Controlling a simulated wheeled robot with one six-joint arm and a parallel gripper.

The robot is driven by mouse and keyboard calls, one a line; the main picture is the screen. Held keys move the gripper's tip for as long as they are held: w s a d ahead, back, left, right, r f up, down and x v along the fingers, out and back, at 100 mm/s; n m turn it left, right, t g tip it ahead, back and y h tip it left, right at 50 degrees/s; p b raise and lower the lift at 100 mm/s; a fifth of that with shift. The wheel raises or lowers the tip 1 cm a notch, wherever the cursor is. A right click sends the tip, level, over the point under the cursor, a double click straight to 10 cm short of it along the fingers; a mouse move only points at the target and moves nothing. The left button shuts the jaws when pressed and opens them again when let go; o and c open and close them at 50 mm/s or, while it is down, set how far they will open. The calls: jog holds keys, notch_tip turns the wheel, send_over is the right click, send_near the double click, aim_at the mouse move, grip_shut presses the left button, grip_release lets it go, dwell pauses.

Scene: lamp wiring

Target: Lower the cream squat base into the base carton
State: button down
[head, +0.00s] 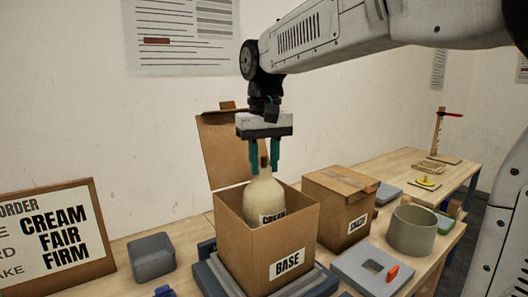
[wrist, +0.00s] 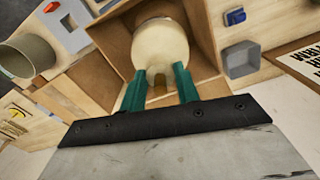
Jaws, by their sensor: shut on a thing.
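The cream squat base (head: 264,196) is upright, with its lower part inside the open base carton (head: 236,236); the carton wall hides its bottom. My gripper (head: 265,162) is above it, with its green fingers shut on the narrow neck. In the wrist view the cream base (wrist: 160,47) shows between the fingers of my gripper (wrist: 160,77), within the walls of the carton (wrist: 207,35). I cannot tell whether the base touches the carton floor. The carton's flap stands up at the back.
A closed carton (head: 336,208) stands right beside the base carton. A grey-green cylinder (head: 412,229) and a grey plate (head: 375,270) with a square hole are further right. A grey bin (head: 151,257) and an order board (head: 57,236) are at left.

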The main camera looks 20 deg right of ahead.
jog(key=shift+f, duration=5.9)
jog(key=c, duration=0.6)
grip_release()
jog(key=shift+o, duration=0.2)
jog(key=shift+r, duration=5.95)
